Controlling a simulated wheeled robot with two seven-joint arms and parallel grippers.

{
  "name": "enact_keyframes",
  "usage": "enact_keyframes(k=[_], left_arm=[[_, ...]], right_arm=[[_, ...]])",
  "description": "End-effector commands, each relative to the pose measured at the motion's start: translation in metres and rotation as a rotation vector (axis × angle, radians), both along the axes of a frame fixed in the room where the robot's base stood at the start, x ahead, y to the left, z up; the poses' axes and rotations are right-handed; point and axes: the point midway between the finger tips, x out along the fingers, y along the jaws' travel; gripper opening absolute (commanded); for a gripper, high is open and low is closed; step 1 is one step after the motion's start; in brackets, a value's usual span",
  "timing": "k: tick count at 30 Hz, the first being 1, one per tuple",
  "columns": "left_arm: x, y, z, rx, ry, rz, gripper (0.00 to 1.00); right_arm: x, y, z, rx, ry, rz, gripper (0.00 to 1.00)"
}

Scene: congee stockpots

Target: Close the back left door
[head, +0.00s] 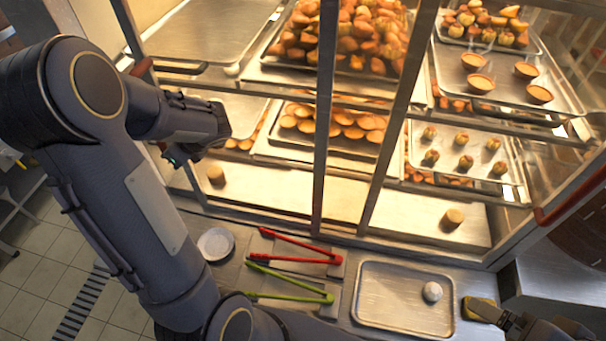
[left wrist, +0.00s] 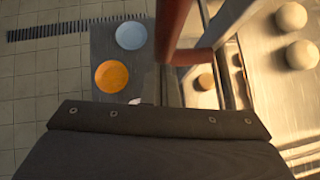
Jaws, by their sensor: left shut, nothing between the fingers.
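The glass display case fills the head view. At its left, a red handle (head: 141,70) sits by the frame post, partly behind my left arm. I take this to be the left door's handle; how far the door stands open cannot be told. In the left wrist view a red handle (left wrist: 174,30) and a metal door frame (left wrist: 228,22) show close ahead. My left gripper (head: 178,155) is shut and empty at the case's left side, below that handle. My right gripper (head: 482,311) is at the bottom right, by a yellow item (head: 484,306); its jaws are unclear.
Trays of pastries fill the case shelves. On the counter in front lie red tongs (head: 300,252), green tongs (head: 292,284), a white plate (head: 215,244) and a metal tray (head: 390,301) with a pale bun (head: 432,291). Another red handle (head: 562,200) is at right. Tiled floor (head: 30,262) is open at left.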

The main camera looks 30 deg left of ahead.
Motion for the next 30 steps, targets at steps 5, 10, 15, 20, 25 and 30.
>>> enact_keyframes(k=[5,10,15,20,25,30], left_arm=[[-0.016,0.058,0.001,0.003,0.002,0.008,0.0],[-0.024,0.098,0.001,0.002,0.003,0.004,0.0],[-0.03,0.124,0.001,0.0,0.002,0.001,0.0],[-0.032,0.136,0.0,-0.001,-0.001,-0.001,0.0],[-0.033,0.141,0.001,0.002,-0.001,0.001,0.0],[-0.034,0.142,0.002,0.005,0.0,0.001,0.0]], right_arm=[[0.0,0.0,0.004,0.0,0.0,0.0,1.0],[0.0,0.0,0.009,0.0,0.0,0.0,1.0],[0.0,0.0,0.013,0.0,0.0,0.0,1.0],[0.0,0.0,0.014,0.0,0.0,0.0,1.0],[0.0,0.0,0.014,0.0,0.0,0.0,1.0],[0.0,0.0,0.014,0.0,0.0,0.0,1.0]])
